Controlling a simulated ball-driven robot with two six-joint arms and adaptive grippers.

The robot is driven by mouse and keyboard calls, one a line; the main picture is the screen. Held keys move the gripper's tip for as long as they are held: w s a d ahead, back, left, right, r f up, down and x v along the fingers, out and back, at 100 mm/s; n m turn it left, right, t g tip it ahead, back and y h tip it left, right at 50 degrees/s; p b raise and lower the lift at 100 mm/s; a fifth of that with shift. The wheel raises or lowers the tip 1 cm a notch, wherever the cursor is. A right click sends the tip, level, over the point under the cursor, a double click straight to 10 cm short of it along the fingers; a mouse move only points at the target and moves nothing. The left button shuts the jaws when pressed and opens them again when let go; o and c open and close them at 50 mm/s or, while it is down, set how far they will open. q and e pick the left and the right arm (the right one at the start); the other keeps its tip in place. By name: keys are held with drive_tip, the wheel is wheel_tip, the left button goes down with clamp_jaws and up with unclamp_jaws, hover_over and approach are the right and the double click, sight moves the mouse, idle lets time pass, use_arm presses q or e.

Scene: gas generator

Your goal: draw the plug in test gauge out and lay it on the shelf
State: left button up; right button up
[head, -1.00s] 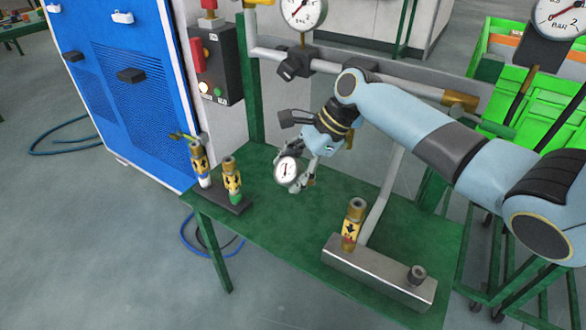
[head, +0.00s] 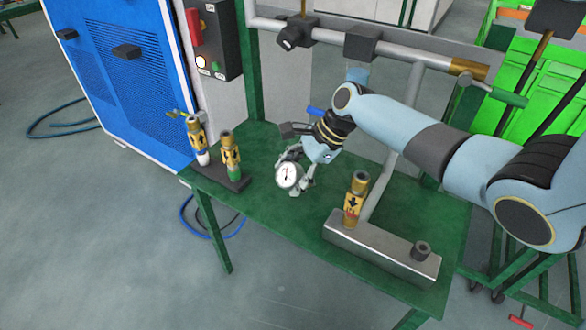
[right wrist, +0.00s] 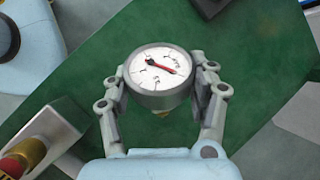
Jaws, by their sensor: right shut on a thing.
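The test gauge (head: 289,175) has a round white dial with a red needle and a grey rim. My right gripper (head: 296,176) is shut on it, above the green shelf (head: 290,225). In the right wrist view the gauge (right wrist: 160,75) sits between the two fingers (right wrist: 163,85), with a small brass stem showing below its rim. Its lower end is mostly hidden, and I cannot tell whether it touches the shelf. My left gripper is not in view.
A metal block (head: 380,250) with a brass valve (head: 355,200) and a dark knob stands at right on the shelf. Two brass fittings (head: 230,155) stand in a dark holder at left. A grey pipe (head: 370,55) runs behind. The shelf's middle front is clear.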

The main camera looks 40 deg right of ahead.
drive_tip(key=shift+f, duration=0.3)
drive_tip(key=o, duration=1.4)
drive_tip(key=v, duration=1.2)
drive_tip(key=shift+r, duration=0.1)
